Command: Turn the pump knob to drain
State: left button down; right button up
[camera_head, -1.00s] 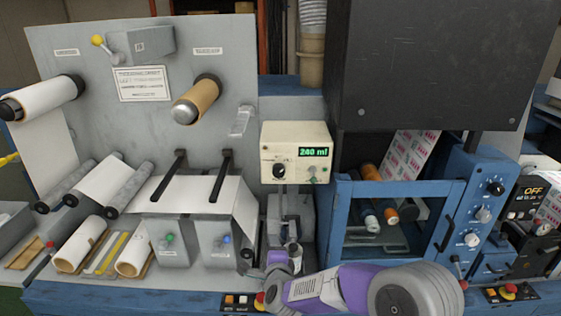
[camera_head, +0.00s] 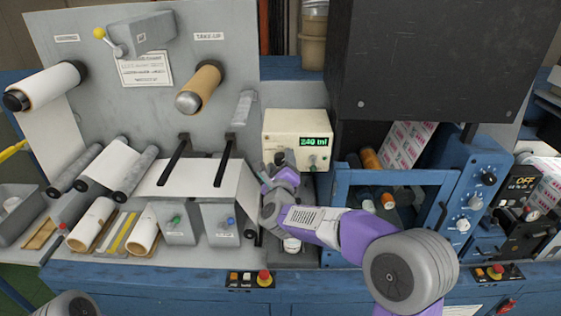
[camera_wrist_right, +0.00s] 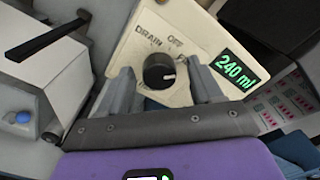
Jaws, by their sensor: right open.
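The cream pump box (camera_head: 296,126) stands at the middle of the bench, its green display reading 240 ml. In the right wrist view, the black round pump knob (camera_wrist_right: 158,72) sits on the box's face (camera_wrist_right: 200,25), with DRAIN and OFF printed above it and a third label partly hidden. A pale mark shows on the knob's right side. My right gripper (camera_wrist_right: 160,70) is open, with one finger on each side of the knob and visible gaps between. In the head view, my right gripper (camera_head: 281,163) covers the knob. My left gripper is out of view.
A blue-framed window (camera_head: 395,178) and a blue dial panel (camera_head: 470,200) stand right of the box. Grey boxes with a green knob (camera_head: 176,219) and a blue knob (camera_head: 230,221) stand to the left. A red button (camera_head: 264,278) is on the front edge.

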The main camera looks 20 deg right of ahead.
jog(key=shift+c, duration=0.3)
jog(key=c, duration=1)
